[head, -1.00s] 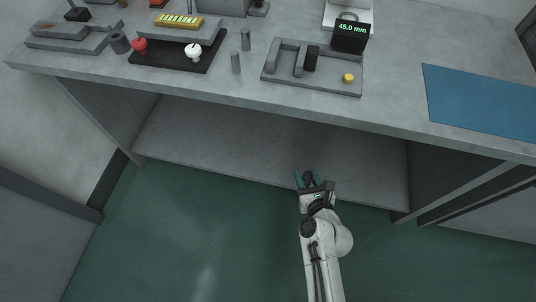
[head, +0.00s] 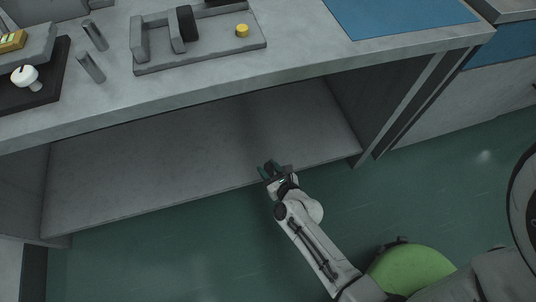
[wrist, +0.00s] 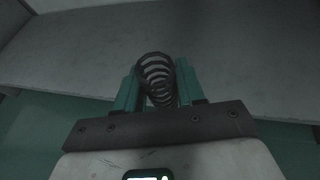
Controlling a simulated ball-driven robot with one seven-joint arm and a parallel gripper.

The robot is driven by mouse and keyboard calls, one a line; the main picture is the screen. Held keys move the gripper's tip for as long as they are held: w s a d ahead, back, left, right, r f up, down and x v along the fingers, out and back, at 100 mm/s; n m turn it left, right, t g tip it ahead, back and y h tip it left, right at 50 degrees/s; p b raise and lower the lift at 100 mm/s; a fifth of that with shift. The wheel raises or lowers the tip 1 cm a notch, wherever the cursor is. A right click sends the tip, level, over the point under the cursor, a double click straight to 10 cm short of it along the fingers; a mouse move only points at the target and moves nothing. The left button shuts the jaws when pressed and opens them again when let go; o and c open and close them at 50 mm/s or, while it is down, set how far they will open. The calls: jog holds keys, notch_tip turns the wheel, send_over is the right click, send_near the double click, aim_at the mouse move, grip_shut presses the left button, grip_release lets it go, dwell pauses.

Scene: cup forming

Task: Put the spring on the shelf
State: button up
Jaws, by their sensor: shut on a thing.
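The spring (wrist: 157,78) is a dark coil between the two green fingers of my gripper (wrist: 157,92) in the wrist view. My gripper is shut on it. In the head view my gripper (head: 268,170) is at the front edge of the shelf, and the spring is too small and dark there to make out clearly. The shelf (head: 180,160) is a bare grey board under the workbench; it also shows ahead of the fingers in the wrist view (wrist: 245,60). I cannot tell the height of the spring above the shelf.
The workbench top (head: 300,50) overhangs the shelf. A side panel (head: 375,100) closes the shelf at the right. On the bench are a grey fixture (head: 200,55) with a yellow button (head: 242,30), two grey pins and a blue mat (head: 400,12). The shelf surface is clear.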

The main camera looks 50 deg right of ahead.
jog(key=w+d+f+b, duration=0.1)
jog(key=d+f+b, duration=0.1)
jog(key=d, duration=0.1)
jog(key=w+d+f+b, duration=0.1)
jog(key=d+f+b, duration=0.2)
jog(key=w+d+f+b, duration=0.2)
jog(key=d+b, duration=0.1)
jog(key=shift+f, duration=0.2)
jog(key=shift+w+d+f+b, duration=0.25)
jog(key=shift+d+f+b, duration=0.25)
jog(key=shift+b, duration=0.35)
jog(key=shift+d+f+b, duration=0.15)
jog(key=shift+f+b, duration=0.1)
jog(key=shift+b, duration=0.1)
notch_tip(320, 180, down, 3)
jog(key=b, duration=0.3)
jog(key=shift+w+d+f, duration=0.1)
jog(key=shift+d, duration=0.05)
jog(key=shift+f, duration=0.1)
jog(key=o, duration=1)
